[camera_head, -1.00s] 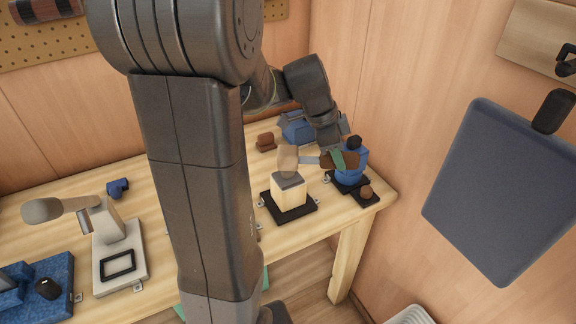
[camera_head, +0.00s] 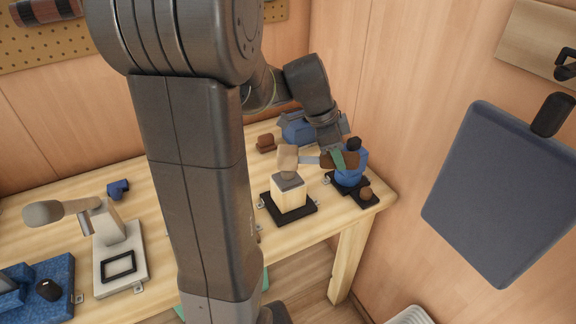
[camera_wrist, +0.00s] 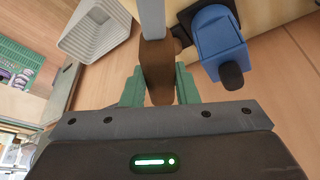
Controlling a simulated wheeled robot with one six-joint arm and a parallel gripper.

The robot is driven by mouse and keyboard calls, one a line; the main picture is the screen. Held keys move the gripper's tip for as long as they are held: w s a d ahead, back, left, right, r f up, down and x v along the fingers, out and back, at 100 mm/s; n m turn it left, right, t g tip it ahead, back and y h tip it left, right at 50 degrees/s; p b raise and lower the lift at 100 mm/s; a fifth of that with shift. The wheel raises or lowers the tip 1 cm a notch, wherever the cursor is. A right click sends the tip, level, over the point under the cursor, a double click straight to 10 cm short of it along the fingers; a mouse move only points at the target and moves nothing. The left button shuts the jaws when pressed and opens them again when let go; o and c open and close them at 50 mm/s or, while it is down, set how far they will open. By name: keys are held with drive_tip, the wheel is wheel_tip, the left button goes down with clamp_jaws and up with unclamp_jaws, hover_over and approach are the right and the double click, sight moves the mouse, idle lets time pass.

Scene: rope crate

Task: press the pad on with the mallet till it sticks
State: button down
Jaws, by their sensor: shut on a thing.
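The mallet (camera_head: 288,158) has a tan block head, a grey shaft and a brown handle (camera_wrist: 158,75). My gripper (camera_wrist: 160,92), with green fingers, is shut on the brown handle; it also shows in the head view (camera_head: 338,160). The mallet lies roughly level, with its head over a cream block (camera_head: 289,195) on a black base. A grey pad (camera_head: 288,181) lies on top of the block, just under the head. I cannot tell whether head and pad touch. In the wrist view the head is out of sight.
A blue device with a black knob (camera_head: 352,165) stands close to the handle, on the right; it also shows in the wrist view (camera_wrist: 222,45). A brown block (camera_head: 265,142) and a blue box (camera_head: 297,130) are behind. A grey press-like stand (camera_head: 118,255) is at left.

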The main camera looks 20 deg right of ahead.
drive_tip(key=shift+r+p, duration=1.85)
drive_tip(key=shift+r, duration=1.4)
